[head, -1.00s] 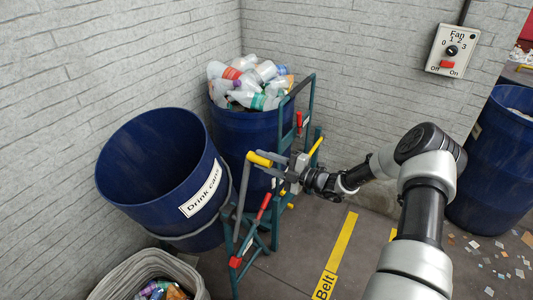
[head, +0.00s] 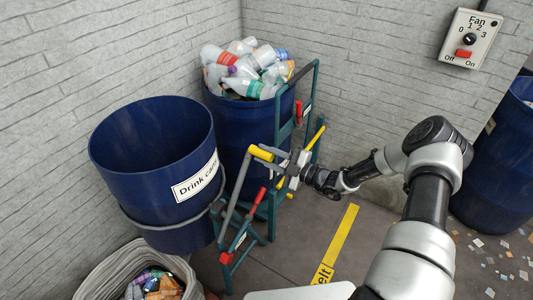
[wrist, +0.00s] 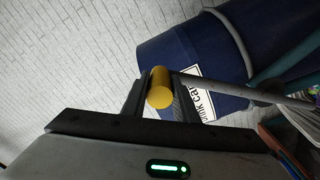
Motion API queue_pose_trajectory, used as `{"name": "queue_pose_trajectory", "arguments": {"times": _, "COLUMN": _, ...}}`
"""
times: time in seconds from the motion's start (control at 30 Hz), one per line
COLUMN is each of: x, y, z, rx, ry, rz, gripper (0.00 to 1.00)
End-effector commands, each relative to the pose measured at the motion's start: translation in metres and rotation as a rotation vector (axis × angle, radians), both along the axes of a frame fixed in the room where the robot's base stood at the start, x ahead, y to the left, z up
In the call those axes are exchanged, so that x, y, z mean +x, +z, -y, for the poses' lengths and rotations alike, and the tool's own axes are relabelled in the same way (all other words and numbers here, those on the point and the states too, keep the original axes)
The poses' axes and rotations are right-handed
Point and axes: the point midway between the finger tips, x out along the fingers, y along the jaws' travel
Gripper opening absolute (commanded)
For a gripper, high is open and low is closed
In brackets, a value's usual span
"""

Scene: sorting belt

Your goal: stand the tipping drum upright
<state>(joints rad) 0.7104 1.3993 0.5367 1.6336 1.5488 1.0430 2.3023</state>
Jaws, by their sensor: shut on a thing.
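The tipping drum (head: 150,160) is blue, open-topped and labelled "Drink cans". It hangs in a grey ring on a teal stand (head: 262,225), still leaning a little, its mouth turned partly towards the head camera. It also shows in the wrist view (wrist: 190,50). A grey lever (head: 236,192) runs from the drum's ring up to a yellow grip (head: 260,153). My gripper (head: 276,157) is shut on this grip. In the wrist view the yellow grip (wrist: 160,92) sits between my two fingers (wrist: 160,80). The drum's inside looks empty as far as it shows.
A pale bin (head: 105,268) with cans is at the front left. Another blue drum (head: 495,170) stands at the right, litter beside it. Brick walls close the left and back.

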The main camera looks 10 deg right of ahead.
Motion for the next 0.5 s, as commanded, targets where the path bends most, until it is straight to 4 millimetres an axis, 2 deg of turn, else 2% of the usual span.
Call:
{"name": "queue_pose_trajectory", "arguments": {"times": 0.27, "x": 0.0032, "y": -0.0007, "z": 0.0040, "rx": -0.001, "ry": -0.012, "rz": -0.002, "gripper": 0.00}}
{"name": "queue_pose_trajectory", "arguments": {"times": 0.3, "x": 0.0032, "y": -0.0007, "z": 0.0041, "rx": -0.001, "ry": -0.012, "rz": -0.002, "gripper": 0.28}}
{"name": "queue_pose_trajectory", "arguments": {"times": 0.4, "x": 0.0028, "y": -0.0010, "z": 0.0037, "rx": -0.001, "ry": -0.011, "rz": -0.002, "gripper": 0.45}}
{"name": "queue_pose_trajectory", "arguments": {"times": 0.5, "x": 0.0021, "y": -0.0010, "z": 0.0029, "rx": -0.001, "ry": -0.008, "rz": -0.002, "gripper": 0.45}}
